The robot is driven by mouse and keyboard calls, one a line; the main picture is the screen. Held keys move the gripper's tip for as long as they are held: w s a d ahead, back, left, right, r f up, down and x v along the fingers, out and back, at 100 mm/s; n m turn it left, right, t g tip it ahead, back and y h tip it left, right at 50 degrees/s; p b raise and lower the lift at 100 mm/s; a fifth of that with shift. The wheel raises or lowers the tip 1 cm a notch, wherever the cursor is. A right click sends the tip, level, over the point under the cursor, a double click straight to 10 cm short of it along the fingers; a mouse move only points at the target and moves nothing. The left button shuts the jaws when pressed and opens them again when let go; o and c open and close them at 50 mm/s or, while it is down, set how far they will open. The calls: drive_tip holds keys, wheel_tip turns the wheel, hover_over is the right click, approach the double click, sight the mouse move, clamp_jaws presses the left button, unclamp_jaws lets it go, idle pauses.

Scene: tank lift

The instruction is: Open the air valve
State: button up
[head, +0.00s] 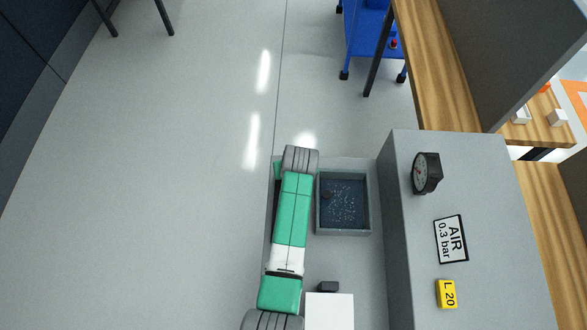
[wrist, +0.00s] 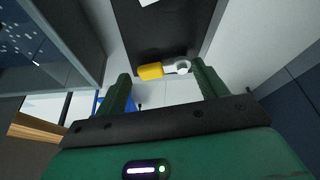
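In the wrist view a yellow lever (wrist: 151,71), which looks like the air valve's handle, joins a pale metal ring (wrist: 182,67) in front of a dark panel (wrist: 160,40). My gripper (wrist: 161,72) is open, with one dark green finger on each side of the lever and ring in the picture. I see gaps beside both fingers and no clear contact. I cannot tell whether the lever lies between the fingertips or just beyond them. In the head view neither lever nor gripper shows clearly; my green arm covers that area.
A tank of dark water (head: 343,205) stands right of my arm. Right of it, a grey cabinet top (head: 405,255) carries a round gauge (head: 425,173), an "AIR 0.3 bar" sign (head: 451,239) and a yellow "L 20" label (head: 446,294). The floor at left is clear.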

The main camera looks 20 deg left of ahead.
drive_tip(key=c, duration=0.9)
drive_tip(key=shift+w, duration=0.1)
drive_tip(key=n+b, duration=0.1)
drive_tip(key=n, duration=0.1)
drive_tip(key=w+n+g+y+b, duration=0.1)
drive_tip(key=n, duration=0.1)
drive_tip(key=shift+a+f, duration=0.1)
drive_tip(key=shift+a, duration=0.05)
drive_tip(key=n+b, duration=0.1)
drive_tip(key=n+g+b, duration=0.1)
drive_tip(key=n, duration=0.1)
drive_tip(key=n+y+b, duration=0.1)
drive_tip(key=b, duration=0.1)
drive_tip(key=shift+w+a+f+n+g, duration=0.1)
drive_tip(key=shift+w+a+n+g, duration=0.2)
drive_tip(key=shift+w+a, duration=0.1)
drive_tip(key=n+b, duration=0.2)
drive_tip(key=a+n+g+b, duration=0.1)
drive_tip(key=n+b, duration=0.1)
drive_tip(key=b, duration=0.1)
drive_tip(key=shift+w+g, duration=0.15)
drive_tip(key=shift+g, duration=0.15)
drive_tip(key=n+b, duration=0.1)
drive_tip(key=n+g+b, duration=0.1)
drive_tip(key=n+b, duration=0.1)
drive_tip(key=shift+a, duration=0.35)
drive_tip(key=shift+b, duration=0.3)
drive_tip(key=shift+r, duration=0.2)
